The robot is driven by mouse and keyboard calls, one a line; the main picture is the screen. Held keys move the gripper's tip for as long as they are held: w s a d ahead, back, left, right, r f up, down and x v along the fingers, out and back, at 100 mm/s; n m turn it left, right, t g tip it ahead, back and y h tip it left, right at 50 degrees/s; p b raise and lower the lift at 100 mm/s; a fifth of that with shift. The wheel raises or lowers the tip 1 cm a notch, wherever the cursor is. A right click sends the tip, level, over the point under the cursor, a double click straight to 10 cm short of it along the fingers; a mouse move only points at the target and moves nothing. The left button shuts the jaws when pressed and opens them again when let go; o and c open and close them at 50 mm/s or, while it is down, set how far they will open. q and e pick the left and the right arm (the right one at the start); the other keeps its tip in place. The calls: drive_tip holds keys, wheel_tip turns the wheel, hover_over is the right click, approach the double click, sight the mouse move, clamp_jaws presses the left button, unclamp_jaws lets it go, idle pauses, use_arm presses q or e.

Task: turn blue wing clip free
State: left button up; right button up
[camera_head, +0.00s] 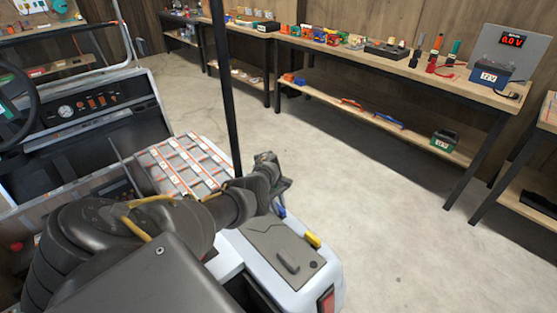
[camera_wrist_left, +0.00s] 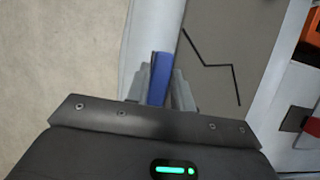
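The blue wing clip (camera_head: 281,211) sits at the edge of the white cart body (camera_head: 328,271), mostly hidden behind my left gripper (camera_head: 281,186) in the head view. In the left wrist view the blue clip (camera_wrist_left: 160,72) stands between the two grey fingers of my left gripper (camera_wrist_left: 159,88). The fingers lie close against both its sides, so the gripper looks shut on it. A yellow clip (camera_head: 313,240) sits on the same body, nearer the rear corner. My right gripper is not in view.
A black post (camera_head: 225,90) rises just behind my left wrist. A grey panel with a dark handle (camera_head: 287,261) lies beside the clips. The cart's dashboard (camera_head: 90,105) is at left. Workbenches (camera_head: 462,83) line the back wall. The concrete floor (camera_head: 400,220) at right is clear.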

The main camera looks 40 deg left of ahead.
use_arm(q)
drive_tip(key=o, duration=0.3)
drive_tip(key=shift+p+v, duration=1.15)
drive_tip(key=shift+v, duration=4.25)
drive_tip(key=shift+f, duration=0.15)
drive_tip(key=b+x, duration=0.2)
drive_tip(key=x, duration=0.8)
drive_tip(key=shift+d+f, duration=0.15)
drive_tip(key=shift+f, duration=0.1)
drive_tip(key=shift+r, duration=0.1)
